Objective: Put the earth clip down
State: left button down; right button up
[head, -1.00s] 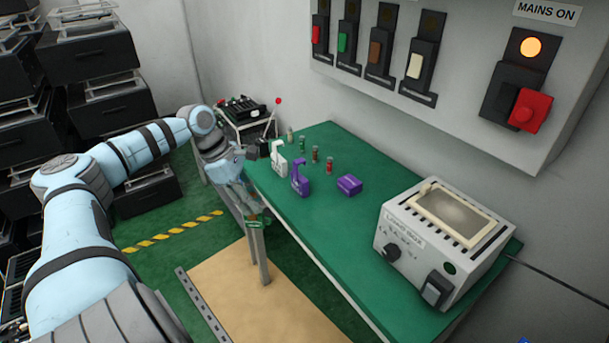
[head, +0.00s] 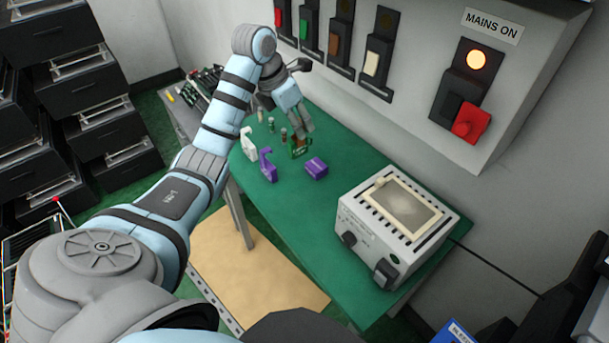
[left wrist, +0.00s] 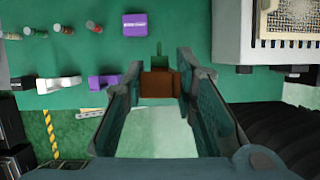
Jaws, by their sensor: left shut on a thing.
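The earth clip, a small green and brown piece (head: 298,151), is held in my left gripper (head: 302,131) over the far part of the green bench. In the left wrist view its brown body (left wrist: 160,86) sits between the two fingers of the left gripper (left wrist: 158,68), with a green part beyond. The fingers hide its sides. I cannot tell whether it touches the bench top. My right gripper is not in view.
A white clip (head: 249,144) and a purple clip (head: 267,166) stand left of it. A purple block (head: 316,168) lies close on its right. Small posts (head: 270,125) stand behind. A grey instrument box (head: 395,220) occupies the near right; green bench between is clear.

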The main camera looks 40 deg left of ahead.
aim_at(299, 141)
pick_arm(q)
jog(key=shift+w+d+r, duration=0.5)
jog(key=shift+d, duration=0.05)
jog(key=shift+f+b, duration=0.75)
jog(key=shift+b, duration=0.35)
jog(key=f+b, duration=0.1)
jog(key=f, duration=0.1)
jog(key=f+b, duration=0.2)
jog(key=s+f+b, duration=0.1)
jog(key=f+b, duration=0.1)
jog(key=shift+a, duration=0.2)
notch_tip(299, 141, down, 12)
jog(key=shift+w+p, duration=0.15)
jog(key=shift+p, duration=0.2)
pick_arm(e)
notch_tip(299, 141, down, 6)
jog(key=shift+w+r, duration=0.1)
pick_arm(q)
jog(key=c, duration=1.7)
grip_release()
jog(key=shift+f, duration=0.15)
jog(key=o, duration=0.4)
